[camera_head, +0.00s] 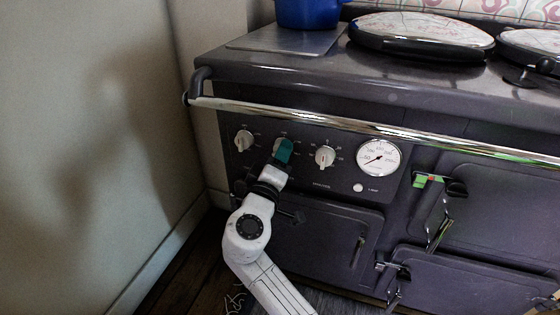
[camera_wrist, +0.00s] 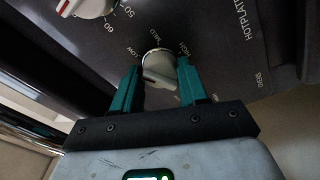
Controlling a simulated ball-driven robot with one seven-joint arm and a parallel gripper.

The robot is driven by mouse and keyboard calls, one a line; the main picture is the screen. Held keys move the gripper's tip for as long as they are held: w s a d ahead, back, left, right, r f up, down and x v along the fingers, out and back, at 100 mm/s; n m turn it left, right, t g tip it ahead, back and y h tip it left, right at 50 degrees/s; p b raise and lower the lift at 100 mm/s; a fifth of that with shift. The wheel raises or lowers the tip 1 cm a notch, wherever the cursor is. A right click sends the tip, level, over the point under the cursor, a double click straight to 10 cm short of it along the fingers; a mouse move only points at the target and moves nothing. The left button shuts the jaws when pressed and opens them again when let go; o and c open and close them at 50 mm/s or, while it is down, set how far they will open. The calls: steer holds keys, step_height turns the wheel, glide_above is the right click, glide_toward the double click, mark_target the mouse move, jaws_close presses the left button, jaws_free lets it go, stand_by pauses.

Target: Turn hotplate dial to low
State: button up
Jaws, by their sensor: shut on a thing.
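The hotplate dial (camera_wrist: 161,69) is a round pale knob with a raised grip bar, beside the printed words LOW, MED, HIGH and HOTPLATE in the wrist view. My gripper (camera_wrist: 158,75) has its two teal fingers on either side of the knob and is shut on it. In the head view my gripper (camera_head: 284,152) is at the middle of three dials on the stove front and hides most of that dial. The grip bar is tilted in the wrist view; its exact setting is hard to tell.
A left dial (camera_head: 243,140) and a right dial (camera_head: 325,157) flank my gripper closely. A round gauge (camera_head: 378,157) is further right. A chrome rail (camera_head: 330,120) runs above the dials. Oven doors (camera_head: 328,235) are below, and a wall (camera_head: 95,130) stands at left.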

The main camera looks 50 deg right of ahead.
steer(key=shift+f, duration=0.1)
steer(key=o, duration=1.1)
steer(key=shift+c, duration=0.2)
steer(key=shift+a, duration=0.1)
steer(key=p+v, duration=0.2)
steer(key=v, duration=0.8)
steer(key=shift+a, duration=0.3)
steer(key=shift+s, duration=0.15)
